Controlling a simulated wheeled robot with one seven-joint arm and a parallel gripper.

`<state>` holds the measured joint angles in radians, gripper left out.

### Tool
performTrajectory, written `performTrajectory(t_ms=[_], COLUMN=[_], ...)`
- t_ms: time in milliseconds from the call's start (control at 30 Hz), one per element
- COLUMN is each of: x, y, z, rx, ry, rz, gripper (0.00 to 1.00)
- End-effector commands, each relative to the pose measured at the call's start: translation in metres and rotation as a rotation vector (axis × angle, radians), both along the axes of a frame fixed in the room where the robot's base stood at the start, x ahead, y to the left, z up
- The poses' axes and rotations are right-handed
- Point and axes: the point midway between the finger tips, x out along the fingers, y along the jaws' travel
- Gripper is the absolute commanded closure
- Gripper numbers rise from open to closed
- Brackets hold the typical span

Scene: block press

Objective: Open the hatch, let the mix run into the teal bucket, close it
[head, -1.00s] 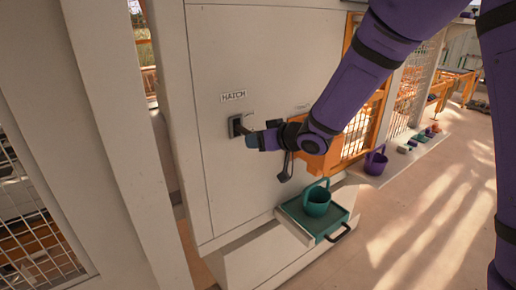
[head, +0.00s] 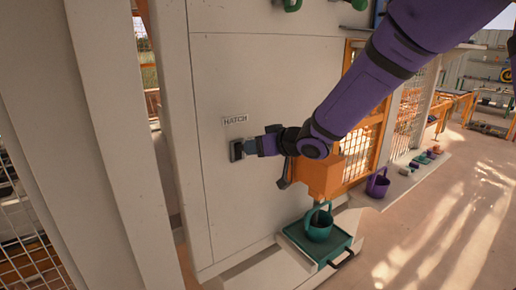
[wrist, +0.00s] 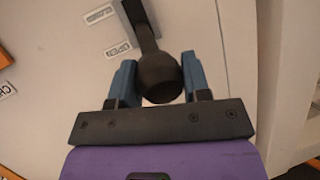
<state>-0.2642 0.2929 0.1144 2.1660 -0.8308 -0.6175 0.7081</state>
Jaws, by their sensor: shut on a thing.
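My gripper (wrist: 160,85) is shut on the round dark knob (wrist: 159,75) of the hatch lever (wrist: 142,22), one blue finger on each side. A plate reading OPEN (wrist: 118,50) is beside the lever in the wrist view. In the head view my gripper (head: 256,147) is at the dark lever mount (head: 236,150), below the HATCH label (head: 236,120). The teal bucket (head: 319,234) stands upright on a teal tray (head: 336,256), below the orange spout housing (head: 318,178). I cannot tell what is in the bucket.
A purple bucket (head: 377,186) stands on a ledge to the right, with several small items behind it. A dark paddle-shaped part (head: 285,174) hangs beside the orange housing. The floor at right is clear.

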Motion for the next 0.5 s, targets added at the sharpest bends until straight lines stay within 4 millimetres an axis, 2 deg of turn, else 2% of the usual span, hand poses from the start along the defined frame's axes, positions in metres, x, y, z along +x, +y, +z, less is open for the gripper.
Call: performTrajectory(t_ms=[133,167,233,500], x=[0.0008,0.0007,0.0006,0.0001], y=[0.0008,0.0009,0.0007,0.0001], z=[0.0025,0.0024,0.0021,0.001], rx=[0.004,0.004,0.004,0.002], ry=[-0.005,-0.005,-0.004,-0.003], rz=[0.001,0.001,0.001,0.001], gripper=[0.99,0.5,0.34,0.31])
